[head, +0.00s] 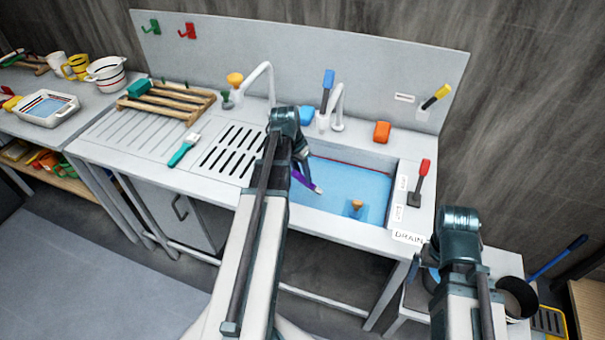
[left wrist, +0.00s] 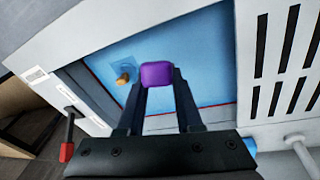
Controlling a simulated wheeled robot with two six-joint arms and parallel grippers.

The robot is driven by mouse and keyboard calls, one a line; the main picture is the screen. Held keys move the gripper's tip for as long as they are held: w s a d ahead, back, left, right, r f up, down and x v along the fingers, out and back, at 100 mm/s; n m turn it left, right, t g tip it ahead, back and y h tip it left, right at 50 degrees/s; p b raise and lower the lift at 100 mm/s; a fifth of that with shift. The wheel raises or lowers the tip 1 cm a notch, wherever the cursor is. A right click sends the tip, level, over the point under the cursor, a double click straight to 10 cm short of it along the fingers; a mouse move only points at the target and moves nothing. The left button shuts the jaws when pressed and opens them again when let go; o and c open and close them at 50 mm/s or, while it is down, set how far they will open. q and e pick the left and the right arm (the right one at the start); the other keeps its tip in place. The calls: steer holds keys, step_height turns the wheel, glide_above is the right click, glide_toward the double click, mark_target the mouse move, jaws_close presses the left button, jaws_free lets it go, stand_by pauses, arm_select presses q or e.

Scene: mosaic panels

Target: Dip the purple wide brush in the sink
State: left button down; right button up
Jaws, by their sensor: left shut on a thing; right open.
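The purple wide brush (head: 304,180) hangs below my left gripper (head: 303,166) in the head view, its pale tip slanting down to the right over the sink. In the left wrist view the purple end of the brush (left wrist: 157,74) sits between the two fingers of my left gripper (left wrist: 158,95), which is shut on it. The sink (head: 358,194) has blue water in it; whether the bristles touch the water I cannot tell. My left arm hides part of the brush and the sink's left side. My right gripper (head: 436,277) is low at the right, mostly hidden behind its wrist.
An orange plug-like piece (head: 357,204) stands in the sink. A red-handled tool (head: 419,183) lies at the right rim near the DRAIN label (head: 408,237). Taps (head: 336,108) rise behind. A teal brush (head: 185,151) and a wooden rack (head: 166,101) lie on the drainboard.

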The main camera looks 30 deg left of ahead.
step_height(320, 180, down, 8)
steer(key=b, duration=0.7)
steer(key=shift+f+b, duration=0.15)
steer(key=shift+b, duration=0.15)
stand_by(0.7)
stand_by(0.3)
stand_by(0.5)
stand_by(0.8)
